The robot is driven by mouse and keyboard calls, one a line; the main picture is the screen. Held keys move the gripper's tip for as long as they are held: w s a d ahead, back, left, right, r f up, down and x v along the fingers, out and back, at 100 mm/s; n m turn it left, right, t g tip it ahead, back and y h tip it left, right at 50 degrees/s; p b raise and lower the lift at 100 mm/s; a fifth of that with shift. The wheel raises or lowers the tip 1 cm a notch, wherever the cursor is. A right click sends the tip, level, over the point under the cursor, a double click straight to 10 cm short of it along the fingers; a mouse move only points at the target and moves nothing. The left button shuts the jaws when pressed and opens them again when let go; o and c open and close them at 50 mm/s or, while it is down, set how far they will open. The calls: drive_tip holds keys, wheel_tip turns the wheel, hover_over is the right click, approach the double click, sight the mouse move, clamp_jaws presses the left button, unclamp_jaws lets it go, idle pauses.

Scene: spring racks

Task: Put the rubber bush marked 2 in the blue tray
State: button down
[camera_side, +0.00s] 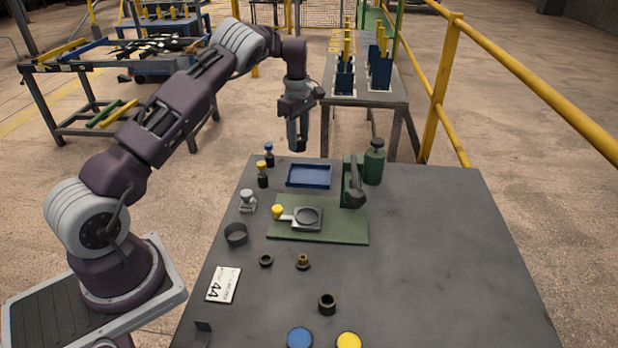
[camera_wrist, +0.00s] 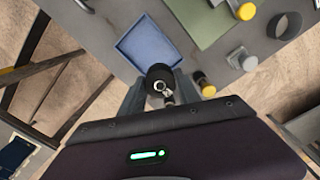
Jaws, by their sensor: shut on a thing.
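My gripper (camera_side: 297,143) is raised in the air by the table's far edge, behind the blue tray (camera_side: 330,178). In the wrist view my gripper (camera_wrist: 160,93) is shut on a dark round piece (camera_wrist: 158,73) with a pale metal centre. It looks like a rubber bush, but I cannot read a mark on it. The blue tray in the wrist view (camera_wrist: 149,42) is empty and lies just beyond the held piece, which is apart from it. In the side view the fingers hide most of the held piece.
A green plate (camera_side: 345,238) with a ring fixture stands in front of the tray. A dark green bottle (camera_side: 374,163) is to its right. A yellow-capped bottle (camera_side: 262,176) and a blue-capped one (camera_side: 269,155) stand left of the tray. The table's right side is clear.

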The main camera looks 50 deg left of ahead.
drive_tip(key=shift+w+a+f, duration=0.15)
drive_tip(key=shift+a+f, duration=0.05)
drive_tip(key=shift+f, duration=0.1)
wheel_tip(320, 180, down, 10)
drive_tip(key=shift+r, duration=0.25)
drive_tip(key=shift+f, duration=0.1)
drive_tip(key=c, duration=1.1)
unclamp_jaws()
drive_tip(key=shift+c, duration=0.2)
